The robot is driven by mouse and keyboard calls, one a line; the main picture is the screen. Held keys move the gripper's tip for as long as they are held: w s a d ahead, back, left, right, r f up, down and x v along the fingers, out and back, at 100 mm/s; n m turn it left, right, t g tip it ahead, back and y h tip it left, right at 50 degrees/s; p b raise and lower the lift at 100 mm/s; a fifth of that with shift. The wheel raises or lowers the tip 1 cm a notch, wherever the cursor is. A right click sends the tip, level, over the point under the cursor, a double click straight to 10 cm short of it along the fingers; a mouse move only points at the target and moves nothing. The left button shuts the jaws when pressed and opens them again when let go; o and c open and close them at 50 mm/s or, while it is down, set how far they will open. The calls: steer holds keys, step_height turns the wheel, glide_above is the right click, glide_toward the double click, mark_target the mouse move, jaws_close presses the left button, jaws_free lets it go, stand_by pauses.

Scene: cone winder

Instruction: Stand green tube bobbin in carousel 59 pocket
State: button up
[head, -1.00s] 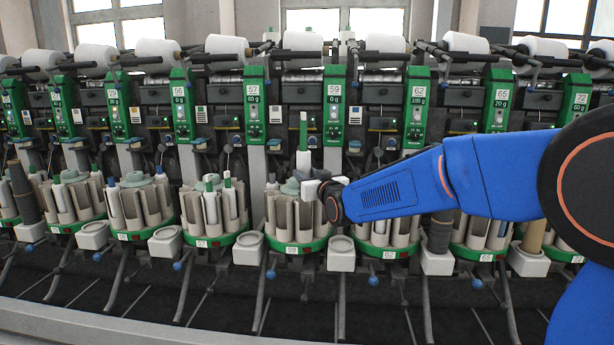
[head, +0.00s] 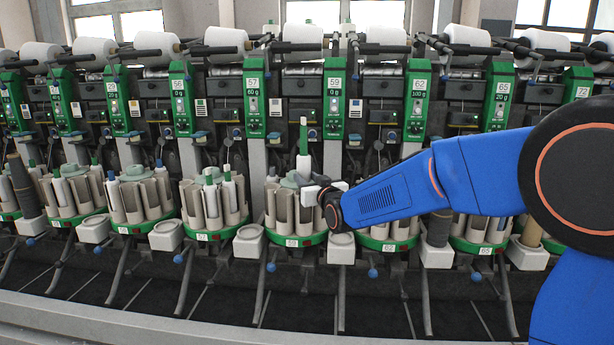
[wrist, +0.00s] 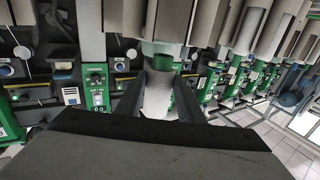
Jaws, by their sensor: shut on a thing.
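The green tube bobbin (head: 303,165) is upright, with a white yarn body and a green tube end (head: 303,138) pointing up. My gripper (head: 309,190) is shut on its lower part, above the carousel 59 (head: 294,242). That carousel has a green base ring and beige pocket walls (head: 283,208) around a grey-green hub. In the head view my gripper covers the bobbin's lower end, so I cannot tell whether it is inside a pocket. In the wrist view the bobbin (wrist: 158,92) sits between the two dark jaws, with a green part (wrist: 162,49) near the pocket walls.
Neighbouring carousels (head: 215,205) stand close on the left and on the right (head: 388,236); several hold bobbins. The green unit 59 panel (head: 335,105) rises behind. White boxes (head: 341,249) sit low between the carousels. Yarn cones (head: 303,38) line the top.

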steer(key=shift+f, duration=0.6)
steer(key=shift+f, duration=0.8)
steer(key=o, duration=1.2)
steer(key=shift+c, duration=0.2)
steer(key=v, duration=1.7)
steer(key=shift+s, duration=0.2)
steer(key=shift+d, duration=0.1)
